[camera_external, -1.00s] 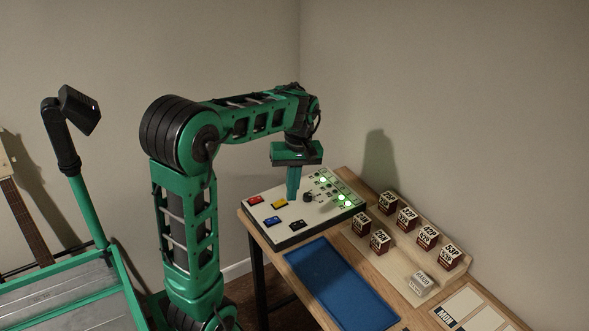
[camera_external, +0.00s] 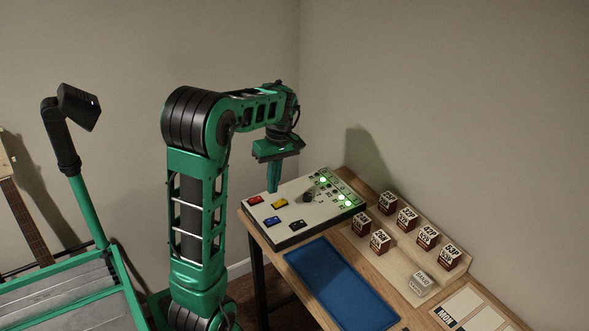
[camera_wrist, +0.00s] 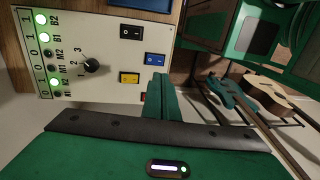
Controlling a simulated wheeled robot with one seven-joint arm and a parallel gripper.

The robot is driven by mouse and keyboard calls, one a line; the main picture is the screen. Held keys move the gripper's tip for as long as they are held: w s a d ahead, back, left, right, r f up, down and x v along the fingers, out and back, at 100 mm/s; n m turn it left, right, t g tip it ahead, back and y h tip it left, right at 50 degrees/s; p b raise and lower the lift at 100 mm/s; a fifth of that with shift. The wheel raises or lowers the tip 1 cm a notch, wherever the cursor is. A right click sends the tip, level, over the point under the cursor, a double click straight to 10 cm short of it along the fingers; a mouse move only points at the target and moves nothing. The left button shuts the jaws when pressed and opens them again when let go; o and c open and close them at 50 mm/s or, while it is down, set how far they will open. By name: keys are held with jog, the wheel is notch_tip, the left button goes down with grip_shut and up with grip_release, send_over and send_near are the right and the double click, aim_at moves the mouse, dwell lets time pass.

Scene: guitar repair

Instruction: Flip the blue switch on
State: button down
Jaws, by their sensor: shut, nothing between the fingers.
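The blue switch (camera_external: 272,221) is on the near left part of the white control panel (camera_external: 318,211), next to a black switch (camera_external: 297,225). My gripper (camera_external: 273,190) is shut and empty, pointing down above the panel's far left edge, near the red switch (camera_external: 255,200) and yellow switch (camera_external: 279,203). In the wrist view its closed fingers (camera_wrist: 158,85) are close to the yellow switch and partly hide the red one.
A black rotary knob (camera_external: 308,196) and lit green lamps (camera_external: 323,180) are on the panel. A blue tray (camera_external: 340,285) lies on the wooden table in front. Several small labelled boxes (camera_external: 407,217) stand at the right. Walls close off the back.

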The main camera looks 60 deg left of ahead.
aim_at(268, 221)
jog(key=f, duration=0.3)
jog(key=s+f, duration=0.1)
jog(key=f, duration=0.7)
jog(key=shift+s, duration=0.3)
jog(key=shift+s+f+t, duration=0.35)
jog(key=shift+s+t, duration=0.05)
jog(key=shift+t, duration=0.1)
jog(key=shift+d+f, duration=0.1)
jog(key=shift+w, duration=0.1)
